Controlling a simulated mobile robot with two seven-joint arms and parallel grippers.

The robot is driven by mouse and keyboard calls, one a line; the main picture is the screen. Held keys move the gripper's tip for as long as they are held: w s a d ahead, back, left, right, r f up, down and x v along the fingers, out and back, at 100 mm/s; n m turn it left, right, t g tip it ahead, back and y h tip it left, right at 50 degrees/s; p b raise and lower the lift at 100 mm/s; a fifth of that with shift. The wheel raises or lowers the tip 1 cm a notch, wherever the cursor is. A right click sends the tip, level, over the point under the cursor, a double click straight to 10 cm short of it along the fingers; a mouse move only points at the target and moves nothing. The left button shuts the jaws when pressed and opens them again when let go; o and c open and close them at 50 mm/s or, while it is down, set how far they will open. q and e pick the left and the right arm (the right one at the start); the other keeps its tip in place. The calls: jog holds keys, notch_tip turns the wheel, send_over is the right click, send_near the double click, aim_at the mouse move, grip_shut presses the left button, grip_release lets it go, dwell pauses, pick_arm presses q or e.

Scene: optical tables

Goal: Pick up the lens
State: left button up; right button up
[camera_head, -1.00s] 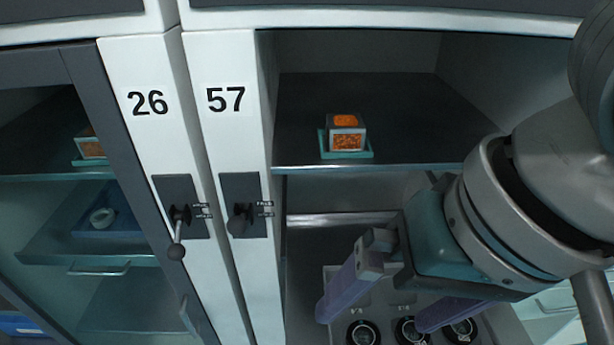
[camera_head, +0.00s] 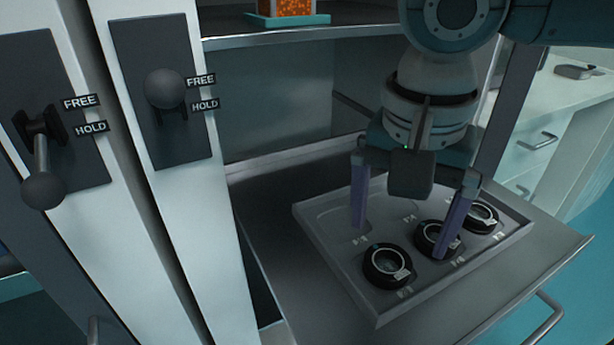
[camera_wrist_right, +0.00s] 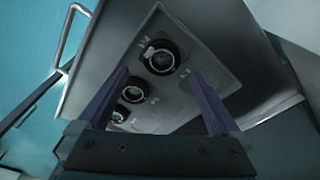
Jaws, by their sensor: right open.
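Three black ring-shaped lenses sit in a row in recesses of a grey tray (camera_head: 325,238): the near lens (camera_head: 386,266), the middle lens (camera_head: 432,236) and the far lens (camera_head: 481,216). My right gripper (camera_head: 401,240) points down over the tray, open and empty, with purple fingers. In the head view its right finger partly covers the middle lens; its left finger is over bare tray. In the right wrist view, the largest lens (camera_wrist_right: 161,57) shows between and beyond the fingers (camera_wrist_right: 159,73). I cannot tell whether the fingertips touch anything. My left gripper is out of view.
The tray lies on a pulled-out shelf (camera_head: 552,250) with a front handle (camera_head: 541,322). Cabinet posts with FREE/HOLD knobs (camera_head: 165,90) stand at left. An orange block (camera_head: 290,8) in a teal dish is on the shelf above. A counter (camera_head: 570,105) stands at right.

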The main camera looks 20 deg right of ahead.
aim_at(388, 261)
jog(key=f, duration=0.2)
jog(key=f+b, duration=0.1)
jog(key=f, duration=0.2)
jog(key=shift+w+d+f+b, duration=0.15)
jog(key=shift+w+f+b, duration=0.1)
jog(key=shift+f+b, duration=0.1)
jog(key=c, duration=1.4)
